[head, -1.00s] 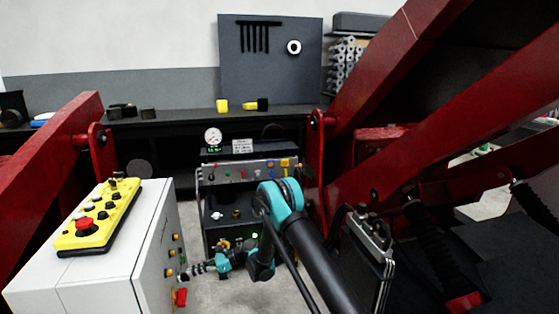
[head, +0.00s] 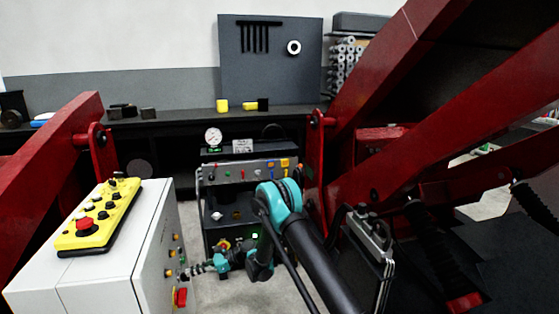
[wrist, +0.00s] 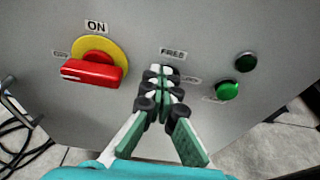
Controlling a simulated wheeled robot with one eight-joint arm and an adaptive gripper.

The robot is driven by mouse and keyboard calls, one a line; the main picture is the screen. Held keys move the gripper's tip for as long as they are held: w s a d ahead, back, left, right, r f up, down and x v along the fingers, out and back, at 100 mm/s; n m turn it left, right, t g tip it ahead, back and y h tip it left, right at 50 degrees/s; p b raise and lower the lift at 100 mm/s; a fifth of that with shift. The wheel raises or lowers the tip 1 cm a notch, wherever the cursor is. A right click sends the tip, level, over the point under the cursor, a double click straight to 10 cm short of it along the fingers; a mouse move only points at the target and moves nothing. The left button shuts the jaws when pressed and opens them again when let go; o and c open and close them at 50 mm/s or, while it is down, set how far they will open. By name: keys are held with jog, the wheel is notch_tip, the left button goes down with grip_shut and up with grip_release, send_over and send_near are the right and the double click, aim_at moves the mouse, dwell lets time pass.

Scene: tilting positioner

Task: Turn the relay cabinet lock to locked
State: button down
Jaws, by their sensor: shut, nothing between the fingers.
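The relay cabinet (head: 153,262) is the pale grey box at the lower left in the head view, and its grey front face (wrist: 225,45) fills the wrist view. A "FREE" label (wrist: 173,52) and a partly covered "LOCK" label (wrist: 191,79) mark the lock's place. The lock itself is hidden behind my fingertips, so I cannot tell its position. My gripper (wrist: 161,76) is shut and empty, with its tips at or very near the face just below "FREE". In the head view, my gripper (head: 190,271) reaches the cabinet's right side.
A red rotary switch (wrist: 92,70) on a yellow disc sits left of my fingers, under "ON". A yellow control box (head: 98,218) lies on the cabinet. Red steel arms (head: 440,160) stand right.

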jog(key=shift+w+a+r, duration=0.1)
jog(key=shift+w+a, duration=0.05)
jog(key=shift+w, duration=0.55)
jog(key=shift+w+a, duration=0.1)
jog(key=shift+w, duration=0.25)
jog(key=shift+w+a, duration=0.1)
jog(key=shift+w, duration=0.3)
dwell(0.4)
jog(key=f+v, duration=0.1)
jog(key=v, duration=0.4)
jog(key=shift+w+d+r, duration=0.15)
jog(key=shift+w+d, duration=0.1)
jog(key=shift+d, duration=0.3)
jog(key=shift+w+d, duration=0.1)
